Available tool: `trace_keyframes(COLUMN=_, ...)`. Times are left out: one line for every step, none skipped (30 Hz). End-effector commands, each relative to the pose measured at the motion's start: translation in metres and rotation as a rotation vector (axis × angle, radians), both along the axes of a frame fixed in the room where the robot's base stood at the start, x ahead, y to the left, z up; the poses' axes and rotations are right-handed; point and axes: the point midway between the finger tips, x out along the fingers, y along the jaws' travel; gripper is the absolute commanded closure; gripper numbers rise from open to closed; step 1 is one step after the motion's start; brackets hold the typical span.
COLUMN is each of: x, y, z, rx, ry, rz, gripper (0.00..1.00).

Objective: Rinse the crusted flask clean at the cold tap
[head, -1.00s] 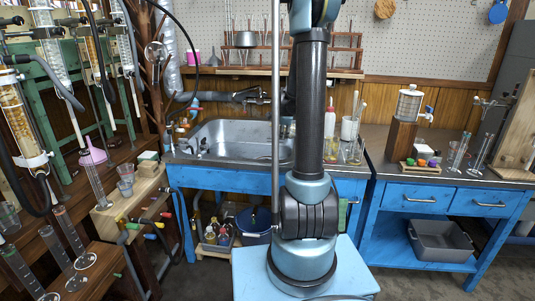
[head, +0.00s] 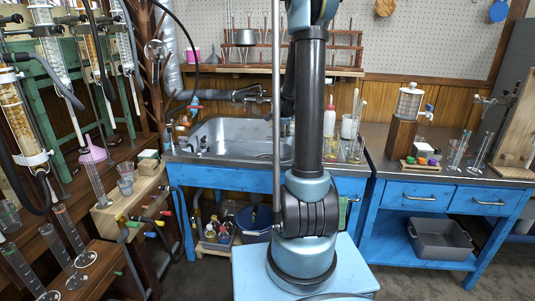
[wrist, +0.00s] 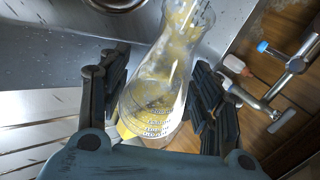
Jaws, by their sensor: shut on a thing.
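The crusted flask (wrist: 163,95) is clear conical glass with yellow-brown crust inside and white markings near its base. In the wrist view its neck points up and to the right, and its wide base is toward the palm. My gripper (wrist: 160,68) is shut on it, with dark fingers on both sides. A metal tap fitting with a blue end (wrist: 263,47) and a red-orange end (wrist: 234,64) is on the right, apart from the flask.
A ridged draining board (wrist: 40,120) lies left of the flask in the wrist view. A red-capped wash bottle (head: 329,122) and glassware stand right of the sink. A glassware bench (head: 75,180) crowds the left. The sink basin looks clear.

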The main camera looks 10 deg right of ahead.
Motion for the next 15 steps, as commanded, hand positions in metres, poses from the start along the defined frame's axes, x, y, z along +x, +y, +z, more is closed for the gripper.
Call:
trace_keyframes(x=0.0, y=0.0004, z=-0.0002, rx=-0.006, ry=-0.001, rz=0.001, gripper=0.75)
trace_keyframes(x=0.0, y=0.0011, z=-0.0002, rx=-0.01, ry=-0.002, rz=0.001, gripper=0.75)
trace_keyframes(x=0.0001, y=0.0016, z=-0.0004, rx=-0.014, ry=-0.003, rz=0.001, gripper=0.75)
trace_keyframes(x=0.0001, y=0.0017, z=-0.0004, rx=-0.018, ry=-0.004, rz=0.002, gripper=0.75)
trace_keyframes(x=0.0001, y=0.0017, z=-0.0004, rx=-0.023, ry=-0.005, rz=0.001, gripper=0.75)
trace_keyframes(x=0.0001, y=0.0018, z=-0.0004, rx=-0.029, ry=-0.006, rz=0.001, gripper=0.75)
trace_keyframes(x=0.0002, y=0.002, z=-0.0004, rx=-0.032, ry=-0.008, rz=0.002, gripper=0.75)
trace_keyframes(x=0.0003, y=0.002, z=-0.0005, rx=-0.036, ry=-0.008, rz=0.001, gripper=0.75)
trace_keyframes(x=0.0003, y=0.0021, z=-0.0005, rx=-0.041, ry=-0.009, rz=0.002, gripper=0.75)
trace_keyframes(x=0.0002, y=0.002, z=-0.0006, rx=-0.045, ry=-0.01, rz=0.002, gripper=0.75)
trace_keyframes(x=0.0003, y=0.0019, z=-0.0007, rx=-0.05, ry=-0.011, rz=0.002, gripper=0.75)
trace_keyframes(x=0.0004, y=0.0019, z=-0.0008, rx=-0.055, ry=-0.011, rz=0.002, gripper=0.75)
trace_keyframes(x=0.0004, y=0.002, z=-0.0009, rx=-0.058, ry=-0.012, rz=0.002, gripper=0.75)
trace_keyframes(x=0.0004, y=0.002, z=-0.0009, rx=-0.062, ry=-0.013, rz=0.002, gripper=0.75)
trace_keyframes(x=0.0004, y=0.0018, z=-0.001, rx=-0.068, ry=-0.014, rz=0.001, gripper=0.75)
